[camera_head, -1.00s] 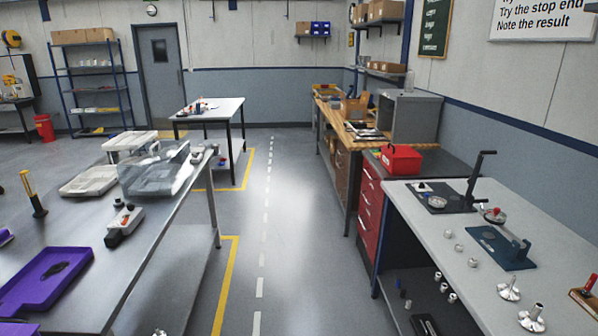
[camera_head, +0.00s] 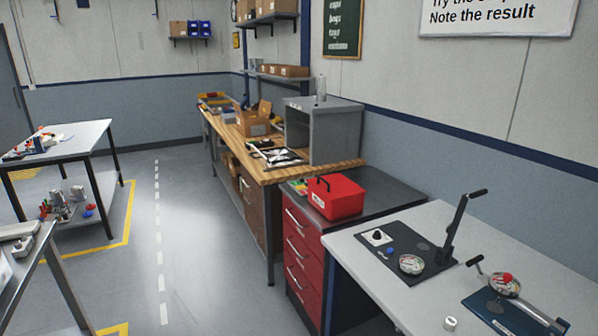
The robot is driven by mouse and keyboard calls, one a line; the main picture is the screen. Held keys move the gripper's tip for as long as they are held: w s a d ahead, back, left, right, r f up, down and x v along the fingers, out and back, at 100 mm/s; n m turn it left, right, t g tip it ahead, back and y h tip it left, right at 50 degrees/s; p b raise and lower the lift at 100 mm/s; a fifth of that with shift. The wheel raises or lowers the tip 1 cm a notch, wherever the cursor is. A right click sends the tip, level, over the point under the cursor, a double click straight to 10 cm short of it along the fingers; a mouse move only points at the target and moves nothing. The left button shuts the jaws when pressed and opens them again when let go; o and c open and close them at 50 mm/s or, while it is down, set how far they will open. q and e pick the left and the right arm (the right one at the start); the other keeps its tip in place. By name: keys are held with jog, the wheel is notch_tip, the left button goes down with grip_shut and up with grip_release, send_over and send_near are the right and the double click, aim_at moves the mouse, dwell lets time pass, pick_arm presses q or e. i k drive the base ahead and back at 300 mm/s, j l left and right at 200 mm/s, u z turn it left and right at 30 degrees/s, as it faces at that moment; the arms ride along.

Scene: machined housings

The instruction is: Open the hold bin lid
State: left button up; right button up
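A red box (camera_head: 342,201) with a closed-looking red top and a dark handle stands on the dark top of a red drawer cabinet (camera_head: 300,248). It is the only bin-like thing with a lid that I make out, but I read no label on it, so I cannot tell for sure that it is the hold bin. Small green and yellow items (camera_head: 299,187) lie at its left side. Neither of my grippers is in view.
A pale bench (camera_head: 370,262) with lever fixtures (camera_head: 410,258) is at the front right. A wooden bench (camera_head: 285,174) with a grey open cabinet (camera_head: 345,136) is beyond the red drawers. A table (camera_head: 75,138) stands left. The floor aisle (camera_head: 195,235) between is clear.

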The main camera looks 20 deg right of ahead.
aim_at(334, 187)
jog(key=i+z, duration=0.2)
jog(key=i, duration=0.3)
jog(key=i+j+z, duration=0.1)
jog(key=i+z, duration=0.15)
jog(key=i, duration=0.25)
